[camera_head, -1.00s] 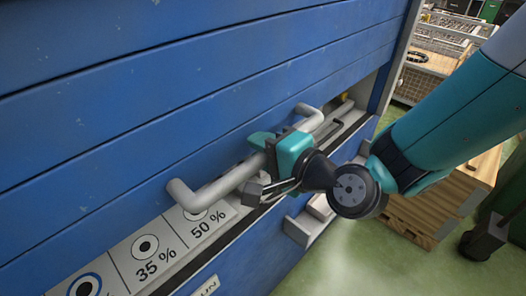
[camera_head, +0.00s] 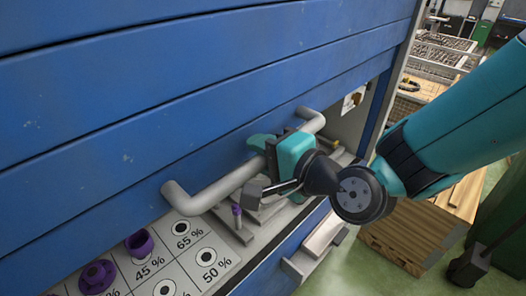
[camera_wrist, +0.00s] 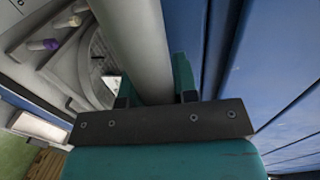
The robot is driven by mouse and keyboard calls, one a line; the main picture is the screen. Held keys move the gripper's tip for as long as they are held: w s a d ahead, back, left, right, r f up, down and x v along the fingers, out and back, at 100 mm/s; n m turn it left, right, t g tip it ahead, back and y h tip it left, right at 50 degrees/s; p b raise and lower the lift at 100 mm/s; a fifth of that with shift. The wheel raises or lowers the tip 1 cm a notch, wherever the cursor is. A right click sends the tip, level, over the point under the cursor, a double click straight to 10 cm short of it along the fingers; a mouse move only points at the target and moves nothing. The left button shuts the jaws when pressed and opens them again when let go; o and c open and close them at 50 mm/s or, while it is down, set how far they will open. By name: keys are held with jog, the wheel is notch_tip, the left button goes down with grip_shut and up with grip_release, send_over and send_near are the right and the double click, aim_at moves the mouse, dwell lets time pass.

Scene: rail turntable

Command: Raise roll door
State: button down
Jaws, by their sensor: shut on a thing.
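The blue slatted roll door (camera_head: 190,95) fills the upper left of the head view. A grey bar handle (camera_head: 225,185) is fixed along its lower edge. My gripper (camera_head: 278,155) is shut around the middle of this handle. In the wrist view the handle (camera_wrist: 135,45) runs between my gripper's fingers (camera_wrist: 155,88), with the blue door (camera_wrist: 210,50) to the right. The door's lower edge stands above the work surface, leaving an opening that shows part of the inside. The rest of the inside is hidden behind the door.
Below the door is a panel marked with percentages (camera_head: 185,240), with purple parts (camera_head: 98,275) standing on it. A grey drawer handle (camera_head: 310,250) juts out below the ledge. A wooden crate (camera_head: 405,235) stands at the right on the green floor.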

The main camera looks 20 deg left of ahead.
jog(key=shift+s+a+r, duration=0.1)
jog(key=c, duration=0.9)
grip_release()
